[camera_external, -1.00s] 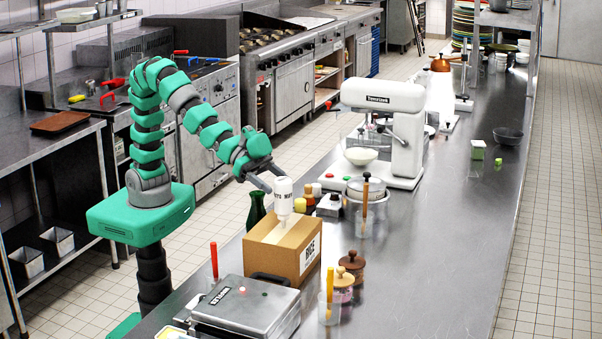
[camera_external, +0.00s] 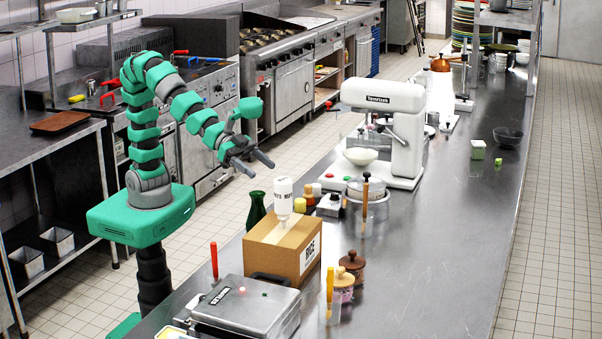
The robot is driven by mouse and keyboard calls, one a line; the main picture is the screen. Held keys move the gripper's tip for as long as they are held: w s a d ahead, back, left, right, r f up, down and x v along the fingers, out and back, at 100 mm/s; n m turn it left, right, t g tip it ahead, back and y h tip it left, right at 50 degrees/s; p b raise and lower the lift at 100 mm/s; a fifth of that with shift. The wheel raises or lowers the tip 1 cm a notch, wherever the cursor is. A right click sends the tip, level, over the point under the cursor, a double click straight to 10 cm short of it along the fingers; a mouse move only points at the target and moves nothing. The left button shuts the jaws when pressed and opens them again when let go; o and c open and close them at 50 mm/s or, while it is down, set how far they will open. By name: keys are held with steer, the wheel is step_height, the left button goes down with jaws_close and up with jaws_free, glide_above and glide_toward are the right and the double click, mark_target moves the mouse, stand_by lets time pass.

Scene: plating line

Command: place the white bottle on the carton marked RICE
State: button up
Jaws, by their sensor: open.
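The white bottle (camera_external: 283,198) stands on top of the carton marked RICE (camera_external: 284,247), near its back edge. Its narrow end points down and its wide end is up. The carton is brown cardboard with a white RICE label on its right side, and sits on the steel counter. My gripper (camera_external: 262,167) is open and empty, above and to the left of the bottle, apart from it.
A dark green bottle (camera_external: 257,208) stands just behind the carton. A waffle iron (camera_external: 245,307) is in front of it, with wooden-topped jars (camera_external: 352,266) to the right. A white stand mixer (camera_external: 385,130) stands farther back. The counter's right side is mostly clear.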

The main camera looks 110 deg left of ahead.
steer(key=a+r+n+t, duration=0.1)
steer(key=a+r, duration=0.3)
steer(key=r, duration=0.4)
steer(key=a+r, duration=0.4)
steer(key=r, duration=0.4)
steer(key=s+a+r+y, duration=0.1)
steer(key=s+a+r, duration=0.4)
steer(key=r, duration=0.3)
steer(key=s+a+r+n+t+y, duration=0.1)
steer(key=s+a+r+y, duration=0.1)
steer(key=s+a+r, duration=0.4)
step_height(320, 180, up, 4)
steer(key=shift+a+f+n, duration=0.25)
steer(key=shift+a+n, duration=0.05)
steer(key=shift+a, duration=0.8)
steer(key=shift+s+f, duration=0.1)
steer(key=shift+f, duration=0.15)
